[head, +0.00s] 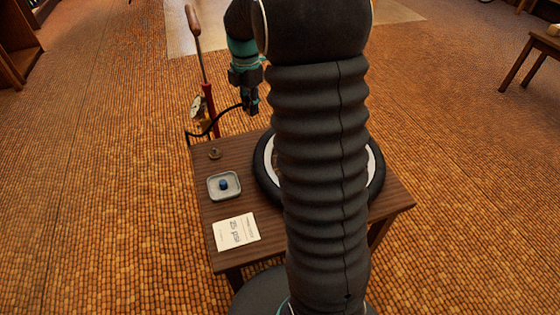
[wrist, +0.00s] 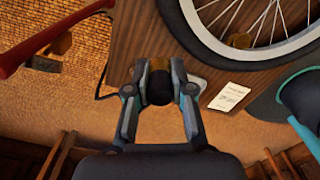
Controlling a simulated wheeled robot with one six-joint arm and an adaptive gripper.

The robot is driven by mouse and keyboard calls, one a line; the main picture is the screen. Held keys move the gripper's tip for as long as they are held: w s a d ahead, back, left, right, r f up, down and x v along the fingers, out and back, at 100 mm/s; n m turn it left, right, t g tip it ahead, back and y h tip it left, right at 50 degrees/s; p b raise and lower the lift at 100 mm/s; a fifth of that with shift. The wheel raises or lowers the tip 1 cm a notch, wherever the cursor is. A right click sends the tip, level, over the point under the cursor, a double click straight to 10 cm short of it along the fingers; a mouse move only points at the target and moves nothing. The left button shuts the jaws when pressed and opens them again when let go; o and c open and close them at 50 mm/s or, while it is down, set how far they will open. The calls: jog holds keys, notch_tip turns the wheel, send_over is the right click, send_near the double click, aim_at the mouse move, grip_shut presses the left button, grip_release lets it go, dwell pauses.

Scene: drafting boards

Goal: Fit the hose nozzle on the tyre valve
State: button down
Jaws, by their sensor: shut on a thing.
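My gripper (head: 251,108) is shut on the hose nozzle, above the table's far left part. In the wrist view, the nozzle (wrist: 158,88) shows dark with a brass-coloured part between the fingertips (wrist: 160,82). A black hose (head: 228,116) runs from the gripper to the pump. The wheel with its black tyre (head: 262,176) lies flat on the table, to the right of the gripper and apart from it. My arm covers much of the wheel in the head view. The tyre also shows in the wrist view (wrist: 190,25). I cannot make out the valve.
The wooden table (head: 262,254) holds a grey dish (head: 213,194) with a blue cap (head: 224,185), a small brass-coloured piece (head: 214,154) and a card (head: 237,231) reading 25 psi. A red pump (head: 209,105) with a gauge (head: 197,106) stands beyond the far left edge.

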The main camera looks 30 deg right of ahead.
jog(key=shift+s+d+b, duration=0.3)
jog(key=shift+s+b, duration=0.1)
jog(key=shift+s, duration=1.8)
jog(key=shift+s+d+b, duration=0.25)
jog(key=shift+s+b, duration=0.2)
jog(key=shift+s, duration=1.8)
jog(key=shift+s+d+b, duration=0.3)
jog(key=shift+s+b, duration=0.1)
jog(key=shift+s, duration=1.8)
jog(key=shift+f, duration=0.15)
jog(key=shift+f+b, duration=1.65)
jog(key=shift+f, duration=0.85)
jog(key=shift+f+b, duration=0.8)
jog(key=shift+f, duration=0.5)
jog(key=c, duration=0.9)
grip_release()
jog(key=shift+c, duration=0.2)
jog(key=shift+r, duration=0.1)
notch_tip(320, 180, up, 12)
